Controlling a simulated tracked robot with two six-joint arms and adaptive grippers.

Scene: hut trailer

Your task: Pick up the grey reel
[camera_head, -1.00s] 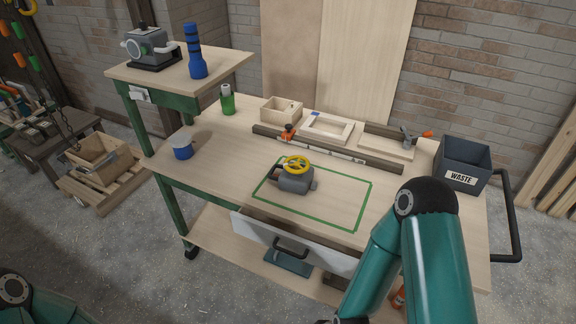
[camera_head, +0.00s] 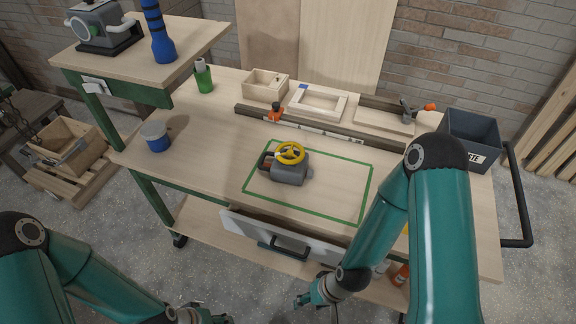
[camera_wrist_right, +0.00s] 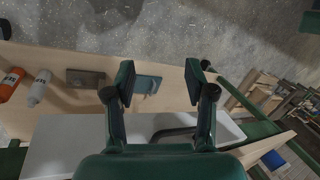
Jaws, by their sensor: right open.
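I cannot single out a reel for certain. A grey rounded body with a yellow handwheel (camera_head: 288,172) sits on the bench inside a green outline. My right gripper (camera_head: 308,298) is low in front of the bench, beyond the drawer front and apart from the grey body. In the right wrist view it (camera_wrist_right: 158,80) is open and empty, its fingers spread over the lower shelf. My left gripper (camera_head: 197,316) is at the bottom edge, partly cut off, and its jaws cannot be made out.
A drawer front (camera_head: 240,228) with a dark handle juts from the bench. The lower shelf holds an orange bottle (camera_wrist_right: 10,84), a white bottle (camera_wrist_right: 39,88), a brown block (camera_wrist_right: 86,79) and a teal block (camera_wrist_right: 147,84). A waste bin (camera_head: 470,133) stands at right.

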